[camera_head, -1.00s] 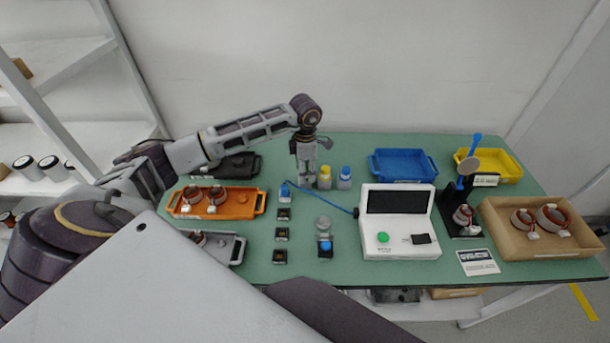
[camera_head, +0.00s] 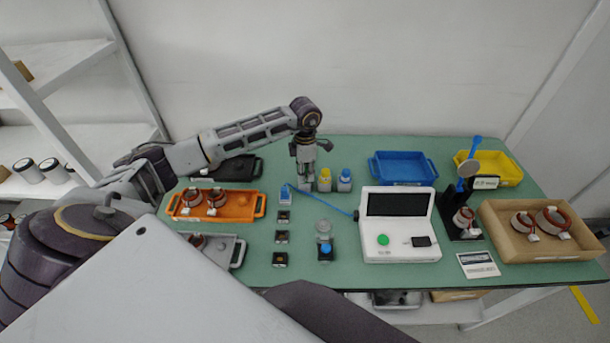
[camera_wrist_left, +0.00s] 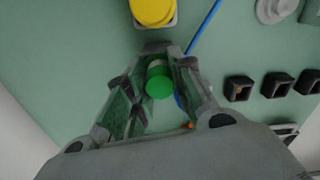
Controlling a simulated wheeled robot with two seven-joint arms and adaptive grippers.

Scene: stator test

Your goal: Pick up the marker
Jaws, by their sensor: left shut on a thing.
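The marker is hidden or too small to make out there. My right gripper is not in view.
A blue cable (camera_head: 325,201) runs close by to the white tester (camera_head: 398,252). Several small black holders (camera_head: 282,237) are in front. An orange tray (camera_head: 180,208) lies left. Open table lies behind the bottles.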

